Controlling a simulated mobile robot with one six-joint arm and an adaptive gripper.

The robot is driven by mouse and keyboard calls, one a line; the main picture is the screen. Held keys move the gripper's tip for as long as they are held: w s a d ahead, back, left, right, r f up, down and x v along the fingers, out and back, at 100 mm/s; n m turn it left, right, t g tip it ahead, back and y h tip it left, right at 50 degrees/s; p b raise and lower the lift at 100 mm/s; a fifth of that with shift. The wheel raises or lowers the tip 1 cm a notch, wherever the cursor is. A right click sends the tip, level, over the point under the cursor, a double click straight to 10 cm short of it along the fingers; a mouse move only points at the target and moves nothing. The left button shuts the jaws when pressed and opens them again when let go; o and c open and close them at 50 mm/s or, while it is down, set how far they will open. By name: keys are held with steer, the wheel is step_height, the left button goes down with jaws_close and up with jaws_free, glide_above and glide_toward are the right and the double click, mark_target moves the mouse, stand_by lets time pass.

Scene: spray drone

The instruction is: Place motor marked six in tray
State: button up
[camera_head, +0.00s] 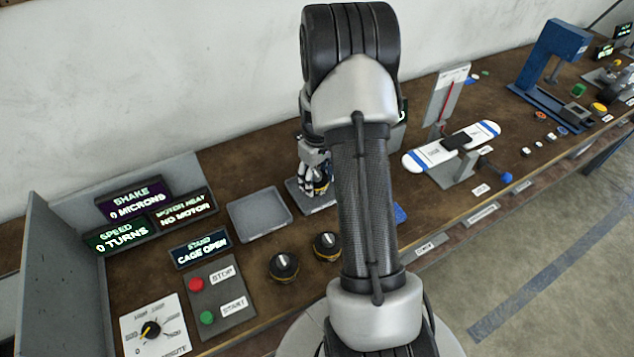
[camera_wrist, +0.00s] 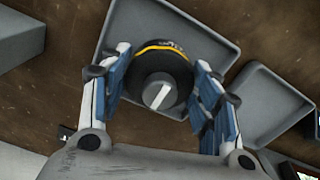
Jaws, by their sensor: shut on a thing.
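My gripper (camera_head: 315,180) is shut on a black motor (camera_wrist: 158,72) with a yellow ring and a pale shaft. The blue-padded fingers stand on both sides of the motor in the wrist view. The mark on the motor is too small to read. A grey tray (camera_wrist: 222,44) lies directly beneath the motor in the wrist view; in the head view this tray (camera_head: 294,188) is partly hidden by my gripper and arm. I cannot tell whether the motor touches the tray floor. A second grey tray (camera_head: 260,215) to the left is empty; it also shows in the wrist view (camera_wrist: 268,108).
Two more motors (camera_head: 284,267) (camera_head: 327,246) stand on the brown bench near its front edge. Display signs (camera_head: 135,200) and a stop/start panel (camera_head: 218,300) are at left. A propeller on a stand (camera_head: 450,150) and a blue press (camera_head: 560,60) are at right.

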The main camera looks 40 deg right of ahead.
steer(key=shift+f, duration=0.55)
steer(key=shift+f, duration=0.15)
steer(key=o, duration=1.5)
